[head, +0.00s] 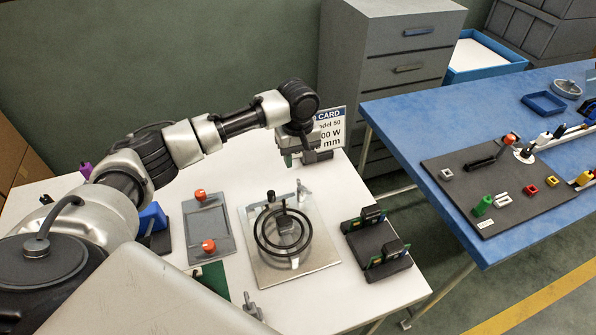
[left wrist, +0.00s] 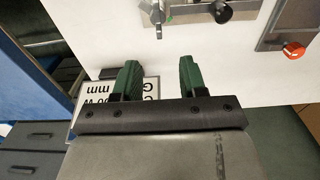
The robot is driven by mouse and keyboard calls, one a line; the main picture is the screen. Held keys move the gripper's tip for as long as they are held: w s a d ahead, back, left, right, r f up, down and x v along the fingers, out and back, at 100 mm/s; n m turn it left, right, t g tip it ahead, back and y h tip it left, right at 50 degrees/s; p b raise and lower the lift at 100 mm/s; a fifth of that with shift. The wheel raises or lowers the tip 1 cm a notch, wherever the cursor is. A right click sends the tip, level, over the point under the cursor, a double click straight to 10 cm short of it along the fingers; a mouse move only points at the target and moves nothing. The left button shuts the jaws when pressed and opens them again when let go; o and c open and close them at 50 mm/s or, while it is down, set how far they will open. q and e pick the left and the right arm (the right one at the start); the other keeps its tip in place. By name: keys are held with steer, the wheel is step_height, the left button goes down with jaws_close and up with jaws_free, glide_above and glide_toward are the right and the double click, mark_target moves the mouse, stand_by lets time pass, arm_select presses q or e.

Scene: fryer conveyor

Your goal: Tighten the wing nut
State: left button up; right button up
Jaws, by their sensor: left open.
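A small metal wing-shaped piece, likely the wing nut (head: 300,188), stands at the far right corner of a metal plate (head: 262,272) that carries black rings (head: 262,230). A similar wing piece (head: 251,307) stands near the table's front edge; I cannot tell which one is meant. My left gripper (head: 304,160) is open and empty, above the table's far side, behind the plate. In the left wrist view, its two green fingers (left wrist: 160,68) are apart, and a wing piece (left wrist: 157,14) shows beyond them, not touched. My right gripper is out of view.
A white card sign (head: 331,130) stands close behind my left gripper. A grey tray with orange knobs (head: 208,225) lies left of the plate, and a dark fixture (head: 377,242) lies right. A blue table (head: 440,112) stands farther right, across a gap.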

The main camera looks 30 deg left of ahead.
arm_select(q)
step_height(320, 180, down, 6)
steer(key=shift+w+f, duration=0.1)
steer(key=shift+f, duration=0.75)
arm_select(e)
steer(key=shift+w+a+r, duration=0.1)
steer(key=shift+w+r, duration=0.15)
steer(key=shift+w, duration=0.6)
arm_select(q)
steer(key=shift+c, duration=0.4)
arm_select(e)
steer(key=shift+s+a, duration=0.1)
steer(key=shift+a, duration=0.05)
arm_select(q)
steer(key=shift+f, duration=0.1)
jaws_close()
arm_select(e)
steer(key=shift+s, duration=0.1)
